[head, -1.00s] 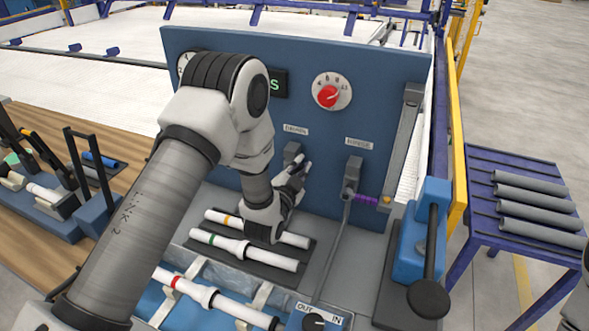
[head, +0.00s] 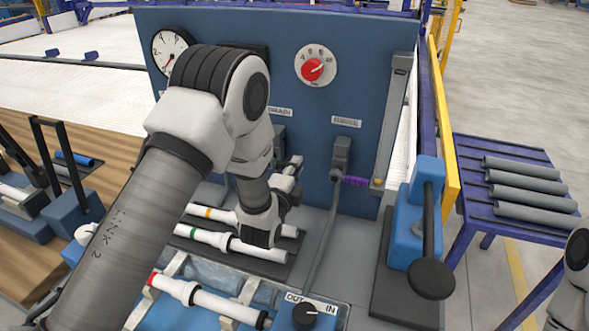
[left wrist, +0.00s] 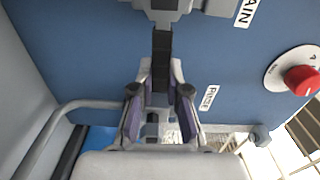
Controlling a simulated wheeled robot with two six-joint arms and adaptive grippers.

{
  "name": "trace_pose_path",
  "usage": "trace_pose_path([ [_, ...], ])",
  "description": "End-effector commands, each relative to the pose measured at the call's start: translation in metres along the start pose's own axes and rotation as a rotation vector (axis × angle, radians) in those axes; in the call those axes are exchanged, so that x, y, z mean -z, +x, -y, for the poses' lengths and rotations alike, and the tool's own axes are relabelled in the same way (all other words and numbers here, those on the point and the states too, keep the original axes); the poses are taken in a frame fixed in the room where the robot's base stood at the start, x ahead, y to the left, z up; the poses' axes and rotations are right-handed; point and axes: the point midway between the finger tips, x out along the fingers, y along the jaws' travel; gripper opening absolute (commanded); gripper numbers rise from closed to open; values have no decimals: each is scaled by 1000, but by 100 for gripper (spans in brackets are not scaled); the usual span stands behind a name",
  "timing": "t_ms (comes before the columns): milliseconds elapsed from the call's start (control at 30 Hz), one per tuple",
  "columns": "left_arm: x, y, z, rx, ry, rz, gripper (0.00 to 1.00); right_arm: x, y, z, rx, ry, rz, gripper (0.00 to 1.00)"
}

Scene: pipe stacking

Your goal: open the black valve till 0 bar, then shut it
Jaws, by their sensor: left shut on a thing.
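The black valve (head: 279,136) is under the DRAIN label on the blue panel, mostly hidden behind my left arm in the head view. In the left wrist view its grey body is at the top edge and its black lever (left wrist: 162,45) runs down between my fingers. My left gripper (head: 292,172) is shut on this lever; its fingertips flank it in the left wrist view (left wrist: 161,75). The round pressure gauge (head: 170,50) is on the panel at the upper left, its reading too small to tell. My right gripper is out of view.
White pipes (head: 230,243) lie below my gripper. A blue block with a black lever (head: 428,220) stands at the right.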

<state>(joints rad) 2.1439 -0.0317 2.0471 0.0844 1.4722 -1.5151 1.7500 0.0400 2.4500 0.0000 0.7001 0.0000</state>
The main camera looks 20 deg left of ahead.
Motion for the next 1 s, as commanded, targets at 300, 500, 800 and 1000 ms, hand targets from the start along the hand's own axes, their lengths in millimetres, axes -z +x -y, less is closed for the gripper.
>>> trace_pose_path([
  [300, 0, 1, -3, 4, 62, 1, 0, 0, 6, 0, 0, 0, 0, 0],
  [500, 0, 1, -3, 3, 64, 1, 0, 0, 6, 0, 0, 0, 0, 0],
  [800, 0, 0, -4, 2, 63, 1, 41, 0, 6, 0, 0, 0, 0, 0],
  [1000, 0, 0, -4, 1, 62, 0, 41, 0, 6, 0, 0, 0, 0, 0],
])
